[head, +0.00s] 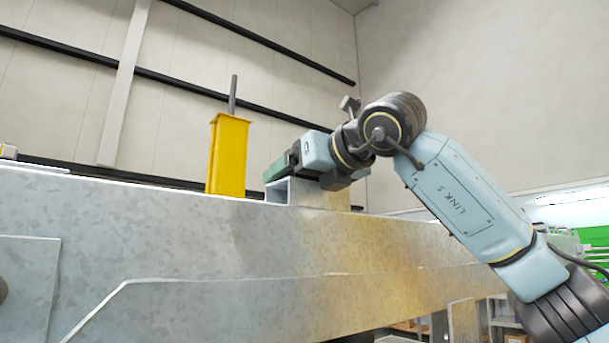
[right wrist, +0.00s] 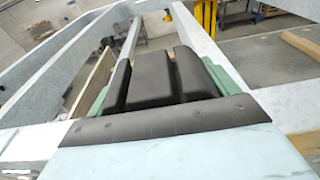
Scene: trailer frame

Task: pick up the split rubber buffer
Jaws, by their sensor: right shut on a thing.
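My right gripper (head: 281,168) reaches in from the right in the head view, just above the top of the galvanised beam. In the right wrist view the gripper (right wrist: 155,58) shows its dark fingers with green on their outer sides. It is shut on a dark block between the fingers, which I take to be the split rubber buffer (right wrist: 152,82). The split itself cannot be made out. In the head view the buffer is not distinguishable, hidden by the gripper. My left gripper is not in view.
The galvanised beam (head: 200,235) runs across the head view. A short open box section (head: 312,195) stands on it right under my gripper. A yellow post (head: 228,155) with a dark rod stands left of the gripper. In the wrist view, frame rails surround open gaps.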

